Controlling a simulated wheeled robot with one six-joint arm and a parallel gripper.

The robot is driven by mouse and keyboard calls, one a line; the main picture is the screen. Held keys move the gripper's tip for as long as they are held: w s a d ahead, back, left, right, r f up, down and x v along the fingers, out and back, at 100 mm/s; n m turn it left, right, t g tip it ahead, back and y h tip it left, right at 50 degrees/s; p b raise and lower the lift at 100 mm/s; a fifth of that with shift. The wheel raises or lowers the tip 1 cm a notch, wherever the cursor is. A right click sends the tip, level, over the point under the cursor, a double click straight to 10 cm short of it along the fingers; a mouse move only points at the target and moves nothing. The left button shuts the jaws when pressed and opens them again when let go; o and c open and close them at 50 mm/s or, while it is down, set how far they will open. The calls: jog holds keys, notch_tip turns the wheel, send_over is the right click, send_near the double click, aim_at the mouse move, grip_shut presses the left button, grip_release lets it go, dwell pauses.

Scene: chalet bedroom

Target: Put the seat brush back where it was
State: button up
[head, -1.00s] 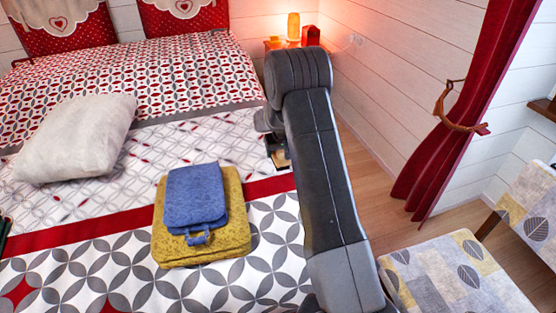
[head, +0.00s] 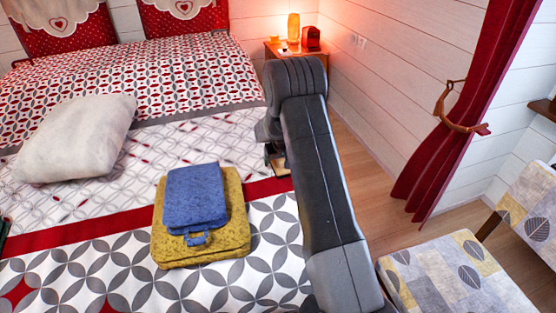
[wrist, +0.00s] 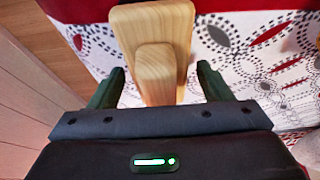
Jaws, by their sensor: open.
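A pale wooden brush (wrist: 180,25), which looks like the seat brush, shows at the top middle of the wrist view. Its blunt wooden handle end (wrist: 155,75) points toward my gripper (wrist: 160,70). The gripper is open, with one dark finger on each side of the handle and a gap on both sides. No bristles show. In the head view my arm hides most of the gripper, and I cannot make out the brush clearly there.
The patterned bed (head: 90,215) fills the left, with a folded yellow towel (head: 165,245), a blue one (head: 195,195) and a white cushion (head: 75,140). A bedside table (head: 273,48) with a lit lamp (head: 293,28) stands behind. A leaf-patterned seat (head: 450,270) is at right.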

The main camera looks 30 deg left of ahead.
jog(key=shift+r, duration=0.25)
jog(key=v, duration=1.1)
jog(key=shift+s+d+r+p, duration=0.1)
jog(key=shift+s+r+p, duration=0.05)
jog(key=shift+r+p, duration=0.25)
